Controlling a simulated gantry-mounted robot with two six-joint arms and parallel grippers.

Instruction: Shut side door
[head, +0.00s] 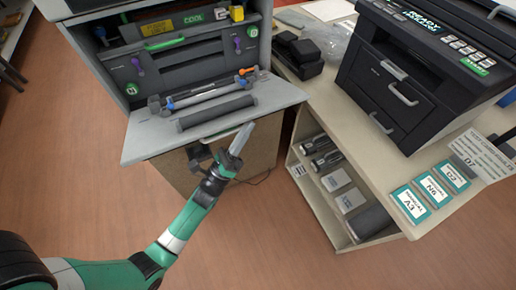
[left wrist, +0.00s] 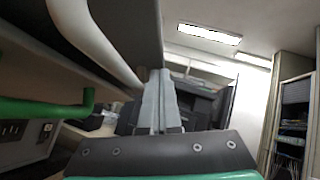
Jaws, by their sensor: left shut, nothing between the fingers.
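The side door (head: 150,140) is a light grey panel folded down flat like a shelf at the front of the grey printer (head: 97,60). A dark roller (head: 215,111) and a slimmer bar with blue and orange ends (head: 205,91) lie on it. My left gripper (head: 247,128) is shut and empty, its fingers pointing up just off the door's front edge. In the left wrist view the shut fingers (left wrist: 160,75) stand beside a pale handle bar (left wrist: 95,40) under a grey panel edge. I cannot tell whether they touch it. My right gripper is not in view.
Right of the door, a cream shelf unit (head: 300,150) holds cartridges below and a black printer (head: 395,85) on top. A black device (head: 298,55) sits near the door's right edge. The wooden floor (head: 75,160) at left is clear.

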